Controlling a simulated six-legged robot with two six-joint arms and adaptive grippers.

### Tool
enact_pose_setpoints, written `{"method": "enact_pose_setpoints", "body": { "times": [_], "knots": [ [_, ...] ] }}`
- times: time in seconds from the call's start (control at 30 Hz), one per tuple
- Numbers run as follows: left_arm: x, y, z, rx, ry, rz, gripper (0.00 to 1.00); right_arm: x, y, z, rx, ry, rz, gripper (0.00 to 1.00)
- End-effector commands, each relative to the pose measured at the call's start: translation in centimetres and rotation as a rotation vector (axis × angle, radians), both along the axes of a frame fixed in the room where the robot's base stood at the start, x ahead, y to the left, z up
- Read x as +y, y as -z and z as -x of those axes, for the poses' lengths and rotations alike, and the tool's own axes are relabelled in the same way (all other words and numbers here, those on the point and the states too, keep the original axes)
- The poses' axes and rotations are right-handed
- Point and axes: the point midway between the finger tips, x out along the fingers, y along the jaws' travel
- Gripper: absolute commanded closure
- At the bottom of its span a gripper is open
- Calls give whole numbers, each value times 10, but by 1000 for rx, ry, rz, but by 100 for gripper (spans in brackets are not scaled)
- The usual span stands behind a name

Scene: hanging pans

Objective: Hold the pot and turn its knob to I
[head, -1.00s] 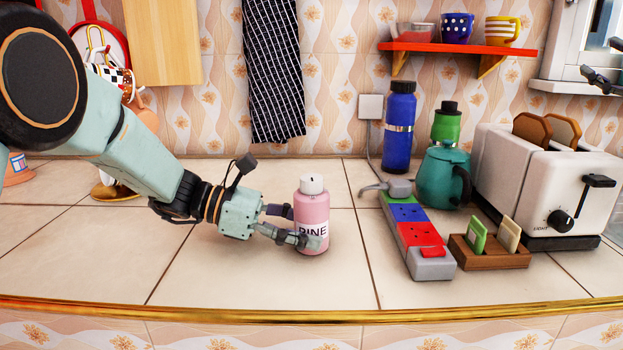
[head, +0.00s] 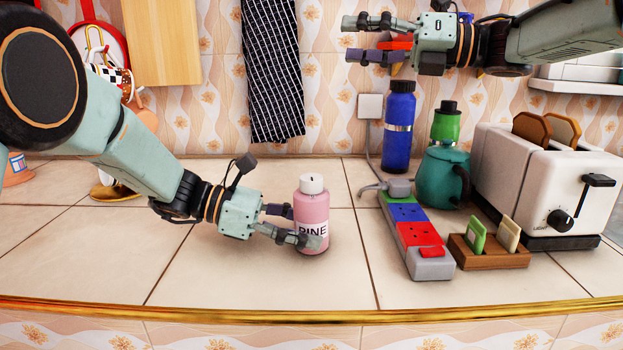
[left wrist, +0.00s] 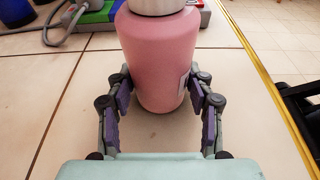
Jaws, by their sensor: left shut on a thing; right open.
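The pink pot (head: 316,212), with dark lettering on its side, stands upright on the tiled counter. Its white knob (head: 311,185) is on top and carries a small dark mark. My left gripper (head: 304,228) is shut on the pot's body from the left, with one finger on each side. In the left wrist view the pot (left wrist: 160,55) sits between the purple finger pads, and only the knob's lower part shows at the top edge. My right gripper (head: 352,39) is open and empty, high above the counter and to the right of the pot.
A power strip (head: 418,235) lies right of the pot, with a teal jug (head: 438,178), a blue bottle (head: 398,130), a wooden holder (head: 490,256) and a toaster (head: 530,190) beyond. A dark checked towel (head: 274,70) hangs behind. The counter front is clear.

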Motion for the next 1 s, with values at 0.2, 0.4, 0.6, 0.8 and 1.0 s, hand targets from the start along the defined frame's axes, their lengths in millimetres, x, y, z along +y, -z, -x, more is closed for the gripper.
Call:
{"method": "enact_pose_setpoints", "body": {
  "times": [0.2,0.4,0.6,0.8,1.0],
  "knots": [
    [0,1,0,2,0,-2,80,3,75,12,-207,-114,84,44],
    [0,1,0,1,0,-1,80,4,136,33,-407,-222,113,44],
    [0,1,0,1,0,-1,80,4,180,54,-581,-303,98,44],
    [0,1,0,1,1,-1,80,3,199,66,-674,-337,80,44],
    [0,1,0,1,1,-1,80,17,201,70,-691,-345,77,44]
  ]
}}
